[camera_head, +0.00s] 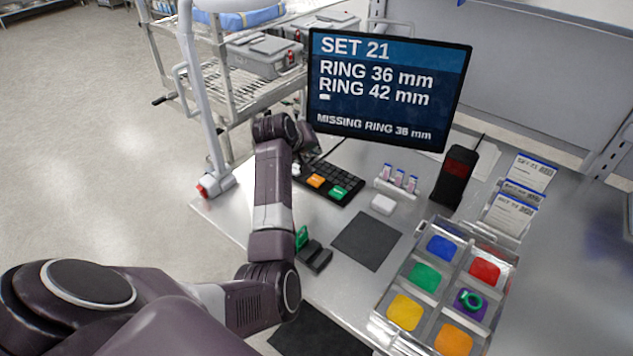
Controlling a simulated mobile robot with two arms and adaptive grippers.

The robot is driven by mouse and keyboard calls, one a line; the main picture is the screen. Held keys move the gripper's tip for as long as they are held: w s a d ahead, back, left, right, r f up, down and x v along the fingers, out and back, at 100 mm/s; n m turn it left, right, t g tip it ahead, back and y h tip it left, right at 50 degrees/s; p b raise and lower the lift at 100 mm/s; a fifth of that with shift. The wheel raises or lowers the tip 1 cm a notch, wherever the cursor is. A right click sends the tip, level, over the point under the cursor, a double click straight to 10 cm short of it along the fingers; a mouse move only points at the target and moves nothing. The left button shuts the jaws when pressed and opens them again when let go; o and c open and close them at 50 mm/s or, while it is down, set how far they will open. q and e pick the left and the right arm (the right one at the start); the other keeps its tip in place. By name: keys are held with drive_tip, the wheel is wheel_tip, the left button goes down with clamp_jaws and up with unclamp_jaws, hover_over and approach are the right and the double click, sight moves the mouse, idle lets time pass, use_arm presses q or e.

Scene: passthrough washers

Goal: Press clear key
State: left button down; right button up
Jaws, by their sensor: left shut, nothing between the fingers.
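A black keypad (345,177) lies on the metal table below the monitor. It has an orange key (316,180) and a green key (338,191); their labels are too small to read, so I cannot tell which one is the clear key. My left gripper (303,150) is shut and empty at the keypad's far left end, left of the orange key. Its fingertips are small and partly hidden, and I cannot tell whether they touch the keypad. The monitor (385,90) reads "SET 21", "RING 36 mm", "RING 42 mm" and "MISSING RING 36 mm". My right gripper is out of view.
A tray (381,318) with coloured compartments holds a green ring (471,301) in its purple one. A black scanner-like device (455,176), small vials (399,180), a white block (383,204) and a dark mat (367,240) are nearby. A wire rack (240,95) stands behind.

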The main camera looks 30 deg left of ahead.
sight(315, 181)
use_arm(q)
wheel_tip(315, 181, down, 3)
drive_tip(key=b, duration=0.3)
drive_tip(key=shift+s+f, duration=0.1)
drive_tip(key=shift+f, duration=0.05)
wheel_tip(315, 181, down, 4)
drive_tip(key=b, duration=0.3)
drive_tip(key=shift+f+b, duration=0.25)
drive_tip(key=shift+b, duration=0.1)
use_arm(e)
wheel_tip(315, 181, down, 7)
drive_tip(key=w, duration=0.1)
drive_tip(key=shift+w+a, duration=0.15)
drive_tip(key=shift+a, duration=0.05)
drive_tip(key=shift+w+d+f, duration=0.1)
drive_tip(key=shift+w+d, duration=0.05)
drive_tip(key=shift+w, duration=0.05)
use_arm(q)
drive_tip(key=shift+f, duration=0.1)
drive_tip(key=shift+f, duration=0.35)
